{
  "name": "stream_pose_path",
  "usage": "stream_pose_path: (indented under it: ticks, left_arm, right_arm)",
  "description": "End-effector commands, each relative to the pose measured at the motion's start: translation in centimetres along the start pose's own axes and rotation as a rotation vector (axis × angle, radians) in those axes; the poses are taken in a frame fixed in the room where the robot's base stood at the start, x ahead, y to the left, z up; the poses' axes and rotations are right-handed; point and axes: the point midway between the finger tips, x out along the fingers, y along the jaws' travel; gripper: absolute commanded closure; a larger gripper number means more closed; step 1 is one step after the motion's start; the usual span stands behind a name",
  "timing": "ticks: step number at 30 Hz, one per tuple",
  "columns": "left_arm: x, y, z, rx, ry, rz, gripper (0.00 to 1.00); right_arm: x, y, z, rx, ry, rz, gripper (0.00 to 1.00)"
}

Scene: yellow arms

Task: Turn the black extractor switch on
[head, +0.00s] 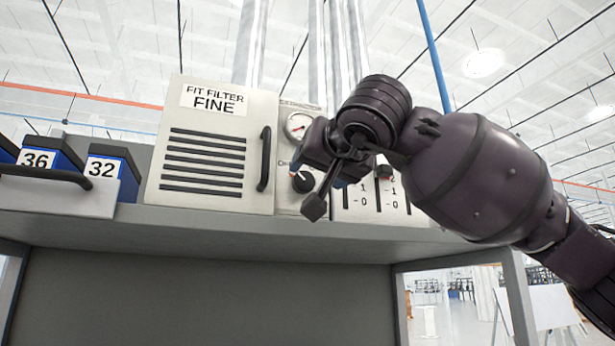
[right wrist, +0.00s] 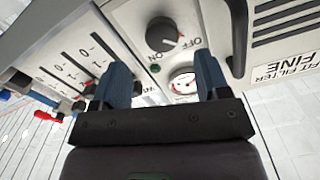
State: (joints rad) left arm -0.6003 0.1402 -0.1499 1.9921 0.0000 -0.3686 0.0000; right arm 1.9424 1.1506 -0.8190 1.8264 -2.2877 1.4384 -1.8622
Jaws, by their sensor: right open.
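The black extractor switch (head: 303,182) is a round knob on the pale control panel, below a round gauge. In the right wrist view the knob (right wrist: 162,35) shows close up, with OFF and ON printed beside it. A pale mark on the knob appears to face the OFF label. My right gripper (head: 324,160) is in front of the panel, beside the knob. Its two blue fingers (right wrist: 163,82) are apart with nothing between them; the knob lies beyond their tips, and no contact is visible. My left gripper is not in view.
A filter door (head: 208,150) marked FINE, with a black handle (head: 265,158), is left of the knob. A gauge (head: 299,125) sits above it. Sliders with numbered scales (head: 384,190) are at right, partly behind my arm. Blue bins (head: 104,172) stand at left on the grey shelf (head: 200,222).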

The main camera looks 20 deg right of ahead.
Motion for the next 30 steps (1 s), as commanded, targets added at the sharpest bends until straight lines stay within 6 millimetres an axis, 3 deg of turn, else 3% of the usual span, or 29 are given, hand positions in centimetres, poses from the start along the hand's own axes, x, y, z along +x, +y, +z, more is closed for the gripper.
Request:
stream_pose_path:
  ticks: [9, 23, 30]
  left_arm:
    - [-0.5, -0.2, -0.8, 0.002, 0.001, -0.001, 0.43]
    - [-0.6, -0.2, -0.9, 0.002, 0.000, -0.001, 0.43]
    - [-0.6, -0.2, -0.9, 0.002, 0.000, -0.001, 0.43]
  right_arm:
    - [4.6, -0.1, 0.0, 0.002, -0.002, 0.000, 0.31]
    - [5.7, 0.0, 0.1, 0.001, -0.001, -0.001, 0.31]
    - [5.7, 0.0, 0.1, 0.001, -0.001, -0.001, 0.65]
